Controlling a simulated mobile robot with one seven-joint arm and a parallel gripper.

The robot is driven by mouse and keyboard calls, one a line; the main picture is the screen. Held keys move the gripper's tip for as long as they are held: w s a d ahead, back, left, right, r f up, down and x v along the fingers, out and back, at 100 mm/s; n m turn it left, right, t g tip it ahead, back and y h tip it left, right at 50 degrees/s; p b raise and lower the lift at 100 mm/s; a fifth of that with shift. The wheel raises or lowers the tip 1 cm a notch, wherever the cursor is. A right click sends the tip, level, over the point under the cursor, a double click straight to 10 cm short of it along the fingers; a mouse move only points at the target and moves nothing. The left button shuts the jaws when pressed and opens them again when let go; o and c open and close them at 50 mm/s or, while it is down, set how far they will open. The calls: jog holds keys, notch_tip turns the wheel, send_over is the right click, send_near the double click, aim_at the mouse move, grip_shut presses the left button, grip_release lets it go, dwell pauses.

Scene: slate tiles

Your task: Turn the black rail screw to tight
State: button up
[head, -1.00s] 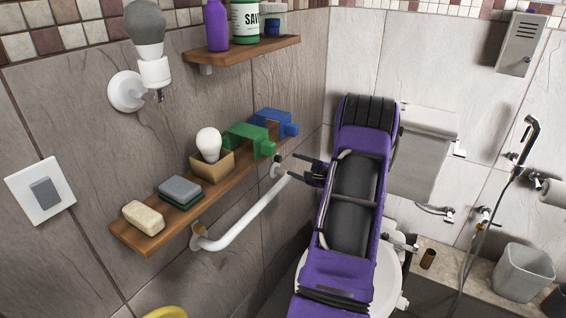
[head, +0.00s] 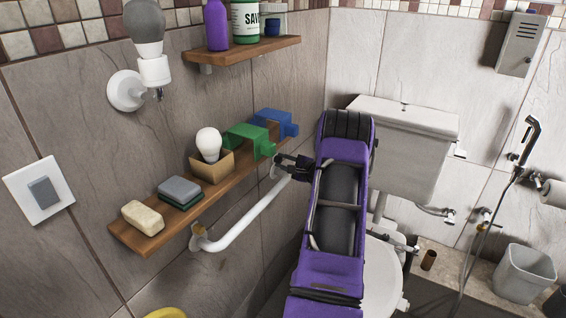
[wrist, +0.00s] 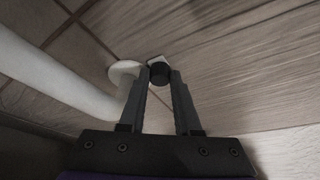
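The black rail screw (wrist: 160,73) shows in the wrist view as a small dark round knob at the white flange on the wall, at the far end of the white grab rail (head: 243,224). My gripper (wrist: 161,71) points at it, with one finger on each side of the knob. The fingers look open, with the knob between or just beyond the tips; I cannot tell if they touch it. In the head view my gripper (head: 278,167) is at the rail's far end, and its fingers hide the screw there.
Just above the rail, a wooden shelf (head: 183,213) holds a soap bar, a sponge, a boxed bulb, and green (head: 246,140) and blue (head: 275,122) things close to my gripper. The toilet (head: 385,278) and its cistern (head: 415,150) stand to the right, beside my purple arm.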

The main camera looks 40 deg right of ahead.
grip_shut()
jog(key=m, duration=0.1)
jog(key=m+g+y+p, duration=0.1)
jog(key=shift+d+r+m, duration=0.2)
jog(key=shift+m, duration=0.2)
jog(key=m+g+y+p, duration=0.1)
jog(key=m+y, duration=0.1)
jog(key=shift+d+m, duration=0.15)
jog(key=shift+m, duration=0.15)
jog(key=m+y, duration=0.2)
jog(key=m, duration=0.1)
jog(key=shift+w+d+f+m+g, duration=0.1)
jog(key=shift+d+f+m+g, duration=0.1)
jog(key=shift+m+g, duration=0.15)
jog(key=m+y+b, duration=0.2)
jog(key=m, duration=0.1)
jog(key=shift+d+r+g+y, duration=0.1)
jog(key=shift+d+g+y, duration=0.05)
jog(key=shift+g+y, duration=0.15)
jog(key=shift+m, duration=0.25)
